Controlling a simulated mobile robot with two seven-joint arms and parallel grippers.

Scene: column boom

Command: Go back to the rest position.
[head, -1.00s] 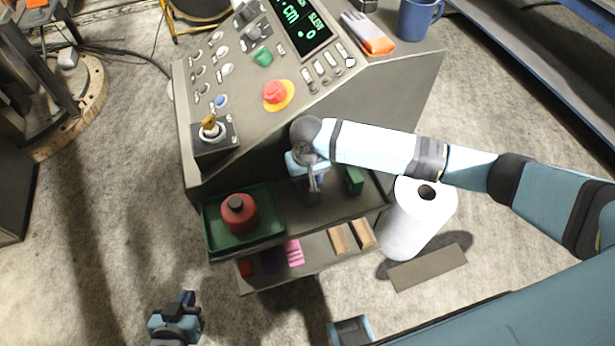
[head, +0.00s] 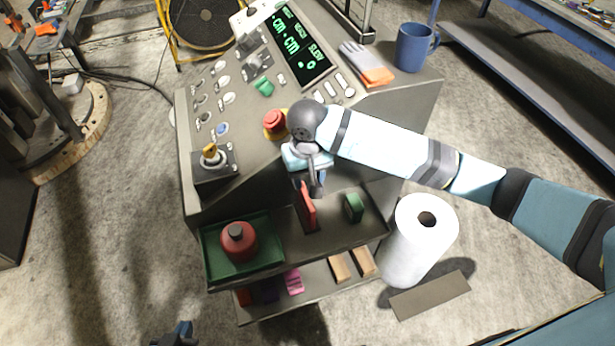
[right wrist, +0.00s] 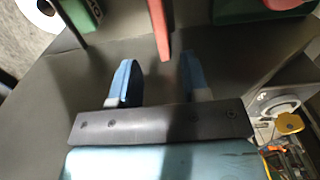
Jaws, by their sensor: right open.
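My right gripper (head: 316,184) is open and empty above the console's upper shelf (head: 287,243). A red upright piece (head: 306,209) stands on that shelf just below it. In the right wrist view the two blue fingers of the gripper (right wrist: 158,78) are apart, and the red piece (right wrist: 160,28) is beyond their tips, in line with the gap. My left gripper (head: 177,334) barely shows at the bottom edge, low and left of the shelves; its fingers are too cut off to read.
A white roll (head: 405,262) stands right.

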